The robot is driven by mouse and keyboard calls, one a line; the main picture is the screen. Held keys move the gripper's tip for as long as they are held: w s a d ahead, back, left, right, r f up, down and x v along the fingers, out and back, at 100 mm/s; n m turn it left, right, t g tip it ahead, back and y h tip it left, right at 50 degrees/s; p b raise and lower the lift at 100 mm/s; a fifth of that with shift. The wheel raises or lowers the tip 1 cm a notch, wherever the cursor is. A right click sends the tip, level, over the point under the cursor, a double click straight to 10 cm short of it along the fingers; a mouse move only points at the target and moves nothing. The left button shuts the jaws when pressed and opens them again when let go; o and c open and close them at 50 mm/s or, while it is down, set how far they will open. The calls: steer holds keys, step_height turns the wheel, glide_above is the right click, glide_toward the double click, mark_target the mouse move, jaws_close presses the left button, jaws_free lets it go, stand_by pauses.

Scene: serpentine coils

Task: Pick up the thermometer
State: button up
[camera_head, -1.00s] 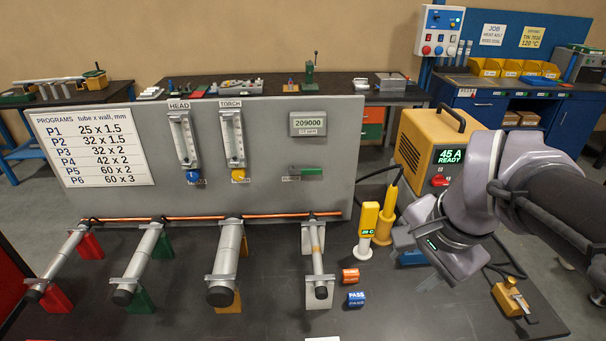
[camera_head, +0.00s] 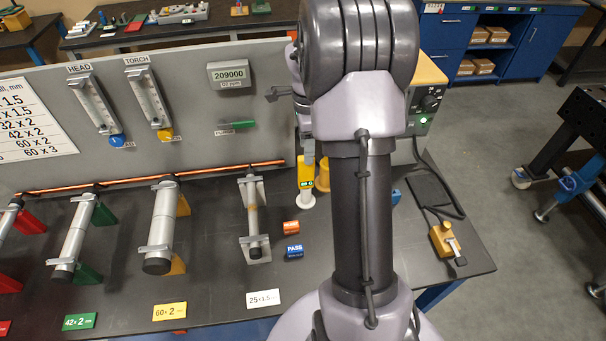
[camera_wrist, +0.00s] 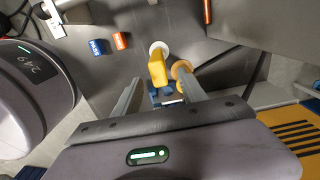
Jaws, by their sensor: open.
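The fingers appear empty. I cannot tell whether either finger touches the thermometer. In the head view my arm hides most of the gripper, which is above and close to the thermometer.
An orange-yellow holder (camera_wrist: 184,74) stands close beside the thermometer, near the right finger. A clamped tube (camera_head: 253,215) and the grey panel (camera_head: 190,130) stand nearby.

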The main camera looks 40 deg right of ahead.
mark_target(306, 167)
step_height(306, 167, down, 8)
steer(key=shift+a+r+b, duration=0.1)
steer(key=shift+r+b, duration=0.05)
steer(key=shift+b, duration=0.7)
steer(key=shift+r, duration=0.1)
jaws_close()
